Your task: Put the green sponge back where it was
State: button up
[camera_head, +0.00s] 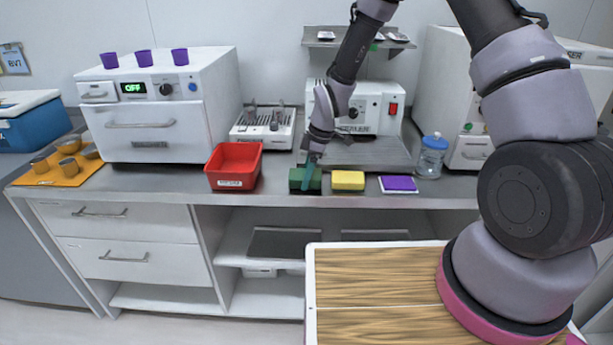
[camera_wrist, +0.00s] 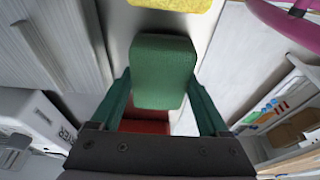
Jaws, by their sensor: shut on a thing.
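The green sponge (camera_head: 297,181) is at the front of the counter, between the red bin (camera_head: 234,164) and the yellow sponge (camera_head: 348,180). My gripper (camera_head: 309,176) reaches down onto it, and a teal finger covers part of it. In the wrist view, the green sponge (camera_wrist: 163,70) sits between the two teal fingers of my gripper (camera_wrist: 159,88), which is shut on it. I cannot tell whether the sponge touches the counter. The yellow sponge (camera_wrist: 170,4) and red bin (camera_wrist: 145,127) also show there.
A purple sponge (camera_head: 398,184) lies right of the yellow one, and a blue-lidded jar (camera_head: 431,157) stands behind it. A machine (camera_head: 372,107) stands behind my gripper. An orange mat (camera_head: 66,173) with cups is at left. A wooden-topped surface (camera_head: 378,288) is in front.

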jog(key=shift+f, duration=0.25)
jog(key=o, duration=1.5)
jog(key=shift+f, duration=0.15)
jog(key=shift+c, duration=0.2)
